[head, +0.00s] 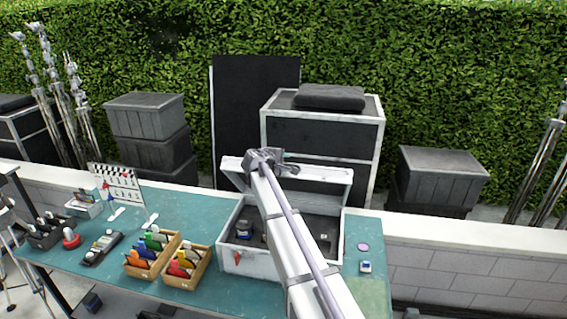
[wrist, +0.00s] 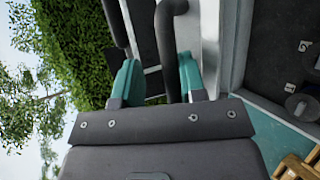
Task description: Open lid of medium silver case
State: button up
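The silver case (head: 227,262) stands on the teal table in the head view. Its lid (head: 325,176) is raised at the back, and the dark inside with small items shows. My gripper (head: 286,158) is at the lid's upper edge, left of its middle. In the wrist view the two teal fingers of my gripper (wrist: 160,80) stand apart. A dark curved bar, seemingly the handle (wrist: 168,40), passes between them, nearer the right finger, beside the lid's pale edge (wrist: 211,45). A gap shows between bar and left finger. My arm hides part of the case.
A pink disc (head: 363,247) and small device (head: 366,267) lie to the right. A large dark case (head: 320,133) stands behind the table, before the hedge.

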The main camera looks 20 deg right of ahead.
jog(key=shift+r, duration=0.1)
jog(key=shift+s+a+r+p, duration=0.15)
jog(key=shift+s+a+p, duration=0.05)
jog(key=shift+a+p, duration=0.1)
jog(key=s+a, duration=0.7)
jog(key=a, duration=0.5)
jog(key=shift+s+r+p, duration=0.2)
jog(key=shift+r+p, duration=0.15)
jog(key=shift+r, duration=0.05)
